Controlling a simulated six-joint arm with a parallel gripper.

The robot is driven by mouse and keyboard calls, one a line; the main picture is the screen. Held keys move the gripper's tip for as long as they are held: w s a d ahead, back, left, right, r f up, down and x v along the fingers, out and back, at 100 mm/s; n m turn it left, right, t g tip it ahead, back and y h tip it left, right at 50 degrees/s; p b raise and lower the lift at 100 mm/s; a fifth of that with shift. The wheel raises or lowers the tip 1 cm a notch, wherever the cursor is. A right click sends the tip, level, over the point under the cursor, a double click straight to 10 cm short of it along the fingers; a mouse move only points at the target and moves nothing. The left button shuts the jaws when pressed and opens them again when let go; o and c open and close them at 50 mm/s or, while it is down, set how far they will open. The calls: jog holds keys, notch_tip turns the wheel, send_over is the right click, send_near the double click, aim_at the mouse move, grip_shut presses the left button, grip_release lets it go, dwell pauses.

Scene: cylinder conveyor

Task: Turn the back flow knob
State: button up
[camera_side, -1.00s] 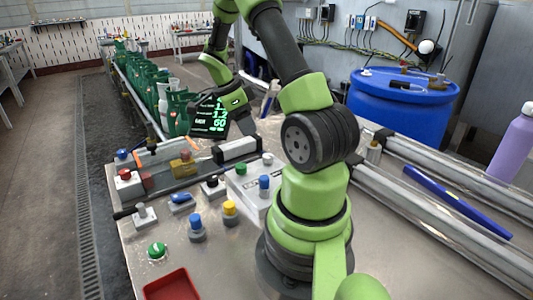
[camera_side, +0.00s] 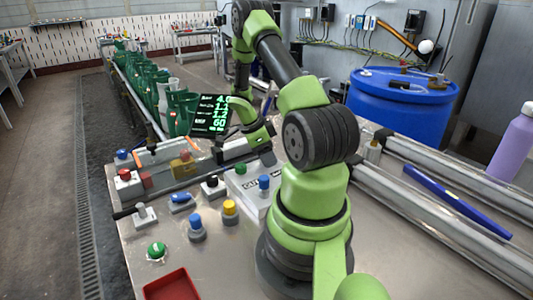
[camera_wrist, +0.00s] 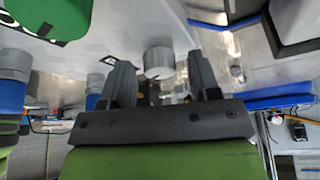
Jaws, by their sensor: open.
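The white flow box (camera_side: 248,195) stands on the bench with a green knob (camera_side: 241,168) and a blue-topped knob (camera_side: 264,183) on it. My gripper (camera_side: 268,160) is low at the box's back edge, beyond these knobs. In the wrist view my gripper (camera_wrist: 162,78) is open, and a small grey knob (camera_wrist: 158,60) shows in line with the gap between the fingers. I cannot tell whether the fingers touch it. In the side view the gripper hides this spot. A large green round part (camera_wrist: 50,15) shows at the wrist view's upper left.
A screen (camera_side: 210,115) stands left of my gripper. Blue (camera_side: 196,226) and yellow (camera_side: 230,208) knobs, a green dial (camera_side: 157,251) and a red tray (camera_side: 172,285) lie in front. A blue barrel (camera_side: 402,105) stands at the back right.

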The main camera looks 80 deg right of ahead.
jog(key=c, duration=0.9)
jog(key=n+h, duration=0.1)
jog(key=n, duration=0.2)
jog(key=shift+a+n+t, duration=0.1)
jog(key=shift+n+t, duration=0.2)
jog(key=shift+n, duration=0.1)
jog(key=n+t+h, duration=0.1)
jog(key=n, duration=0.2)
jog(key=shift+s, duration=0.1)
jog(key=n+t, duration=0.1)
jog(key=n, duration=0.2)
jog(key=n+t, duration=0.1)
jog(key=n, duration=0.2)
jog(key=shift+s+h, duration=0.1)
jog(key=shift+h, duration=0.3)
jog(key=shift+n, duration=0.4)
